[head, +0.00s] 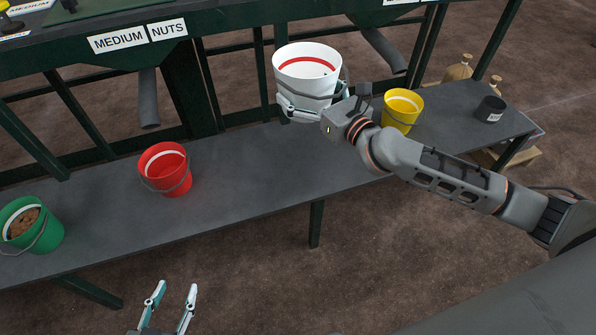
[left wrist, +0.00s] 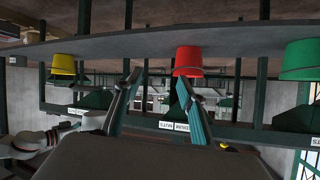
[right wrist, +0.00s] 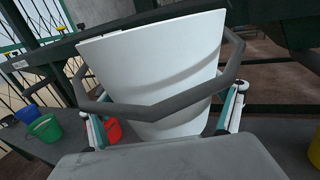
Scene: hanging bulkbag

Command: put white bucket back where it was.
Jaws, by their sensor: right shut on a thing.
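The white bucket (head: 305,65), with a red band inside, is held upright above the bench between the red and yellow buckets. My right gripper (head: 312,106) is shut on it, with one finger on each side. In the right wrist view the white bucket (right wrist: 155,70) fills the middle, and its dark handle hangs around it between the fingers. Its underside is hidden there. My left gripper (head: 170,308) is open and empty, low in front of the bench. Its spread fingers also show in the left wrist view (left wrist: 158,90).
The grey bench (head: 240,170) carries a red bucket (head: 168,172), a green bucket (head: 35,228) with brown contents, a yellow bucket (head: 402,110) and a small black pot (head: 490,109). Bare bench lies between red and yellow. A chute (head: 148,98) and dark frame posts stand behind.

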